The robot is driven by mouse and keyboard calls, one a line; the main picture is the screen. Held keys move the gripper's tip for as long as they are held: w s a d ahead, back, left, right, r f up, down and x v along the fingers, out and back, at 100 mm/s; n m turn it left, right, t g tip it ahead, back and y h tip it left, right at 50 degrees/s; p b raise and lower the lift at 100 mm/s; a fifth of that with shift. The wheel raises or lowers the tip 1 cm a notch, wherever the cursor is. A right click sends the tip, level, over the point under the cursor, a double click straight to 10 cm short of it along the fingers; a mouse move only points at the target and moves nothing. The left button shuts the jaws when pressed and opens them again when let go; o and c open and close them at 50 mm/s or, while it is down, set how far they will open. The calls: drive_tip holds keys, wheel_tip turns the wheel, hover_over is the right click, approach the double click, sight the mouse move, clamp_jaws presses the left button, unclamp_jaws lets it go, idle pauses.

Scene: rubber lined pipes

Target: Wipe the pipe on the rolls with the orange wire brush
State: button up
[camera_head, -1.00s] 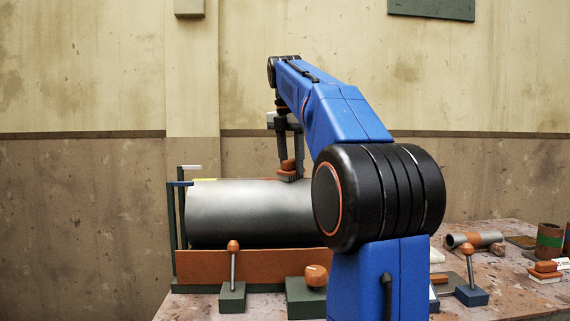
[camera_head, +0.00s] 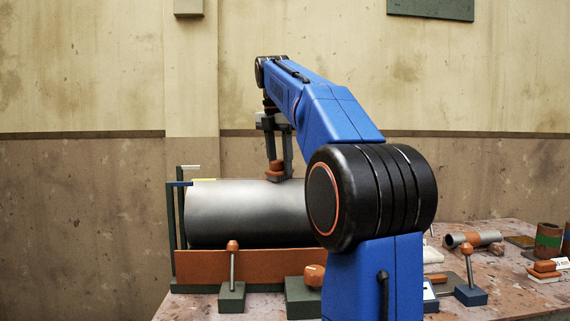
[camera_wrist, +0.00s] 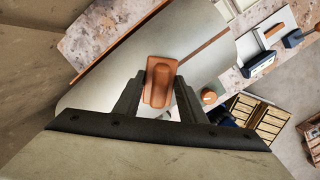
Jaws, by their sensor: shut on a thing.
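The grey pipe (camera_head: 245,213) lies level in an orange and green roll stand (camera_head: 240,266), left of centre in the head view. My arm hides its right end, and the rolls are not clearly visible. My gripper (camera_head: 280,172) points down over the top of the pipe, shut on the orange wire brush (camera_head: 275,168). The brush's dark underside is at the pipe's top surface and appears to touch it. In the wrist view the brush's orange handle (camera_wrist: 158,82) sits between the two fingers, with the pale pipe (camera_wrist: 205,62) beneath it.
A lever with an orange knob (camera_head: 232,268) and a green block with an orange knob (camera_head: 314,276) stand before the stand. Green posts (camera_head: 175,225) rise at the pipe's left end. To the right are a small pipe (camera_head: 475,239) and another orange-handled brush (camera_head: 545,268).

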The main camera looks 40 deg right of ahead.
drive_tip(key=shift+w+a+r, duration=0.1)
drive_tip(key=shift+w+a, duration=0.4)
drive_tip(key=shift+a, duration=0.25)
drive_tip(key=shift+w+a, duration=0.5)
drive_tip(key=shift+a, duration=0.25)
drive_tip(key=shift+w+a, duration=0.5)
drive_tip(key=shift+a, duration=0.25)
drive_tip(key=shift+w+a, duration=0.45)
drive_tip(key=shift+a, duration=0.25)
drive_tip(key=shift+s+a+r, duration=0.1)
drive_tip(key=shift+r, duration=1.35)
drive_tip(key=shift+s+r, duration=0.1)
drive_tip(key=shift+r, duration=1.3)
